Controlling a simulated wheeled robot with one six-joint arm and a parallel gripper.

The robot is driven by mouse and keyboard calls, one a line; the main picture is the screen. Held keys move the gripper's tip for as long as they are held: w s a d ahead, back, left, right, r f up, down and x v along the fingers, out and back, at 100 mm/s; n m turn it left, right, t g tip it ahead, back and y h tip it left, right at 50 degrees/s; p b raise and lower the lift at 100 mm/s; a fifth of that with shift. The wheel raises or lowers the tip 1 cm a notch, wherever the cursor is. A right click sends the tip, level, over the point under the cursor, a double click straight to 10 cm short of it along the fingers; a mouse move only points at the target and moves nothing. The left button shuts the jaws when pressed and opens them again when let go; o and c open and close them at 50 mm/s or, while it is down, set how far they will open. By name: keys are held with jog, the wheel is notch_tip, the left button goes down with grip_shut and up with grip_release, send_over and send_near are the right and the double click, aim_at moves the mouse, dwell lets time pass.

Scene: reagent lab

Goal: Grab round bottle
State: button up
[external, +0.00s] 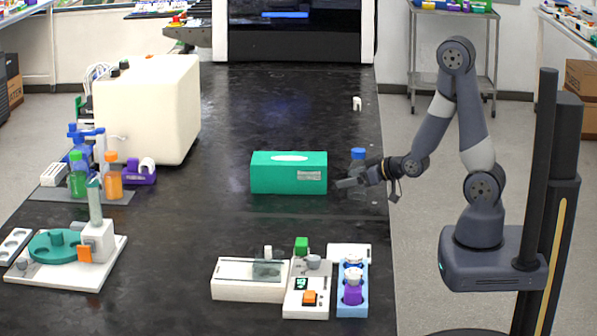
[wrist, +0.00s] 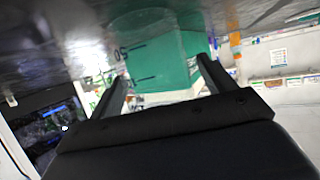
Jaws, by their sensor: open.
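The round bottle (external: 357,167) is clear with a blue cap. It stands upright near the right edge of the black bench, just right of a green box (external: 270,180). My gripper (external: 346,184) is beside the bottle's body and overlaps its lower part in the external view. In the wrist view, a clear surface with graduation marks, likely the bottle (wrist: 140,55), shows between the two spread fingers of my gripper (wrist: 162,85), with green behind it. The jaws are open. Contact with the bottle cannot be told.
A small instrument (external: 308,292) and a blue rack (external: 352,303) stand at the front of the bench. A cream machine (external: 150,110), colored bottles (external: 113,182) and a teal-topped device (external: 53,248) are on the left. The bench behind the green box is mostly clear.

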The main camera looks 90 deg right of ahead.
jog(key=shift+c, duration=0.4)
jog(key=c, duration=1)
jog(key=shift+r, duration=0.1)
